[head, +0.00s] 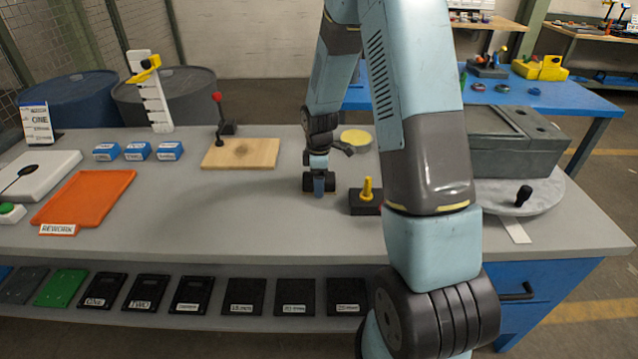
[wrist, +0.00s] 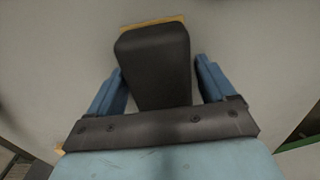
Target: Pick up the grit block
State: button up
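The grit block is a dark block with a tan edge, seen close up in the wrist view (wrist: 155,60). In the head view it sits low over the grey bench, largely behind a finger (head: 308,184). My gripper (wrist: 158,65) points down over it, with one blue finger on each side of the block. The left finger looks close against the block, and a thin gap shows at the right finger. The fingers stand wide apart. The block's underside is hidden.
A dark block with a yellow knob (head: 367,192) stands just right of my gripper. A round yellow-topped tin (head: 356,138) is behind. A wooden board with a red-knobbed lever (head: 240,154) and an orange tray (head: 84,199) lie left.

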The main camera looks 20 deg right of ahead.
jog(key=c, duration=1)
jog(key=shift+c, duration=0.2)
jog(key=shift+r, duration=0.15)
jog(key=shift+r, duration=0.3)
notch_tip(320, 180, up, 3)
jog(key=shift+f, duration=0.2)
jog(key=s+r, duration=0.9)
jog(key=s, duration=0.5)
jog(key=shift+r, duration=0.3)
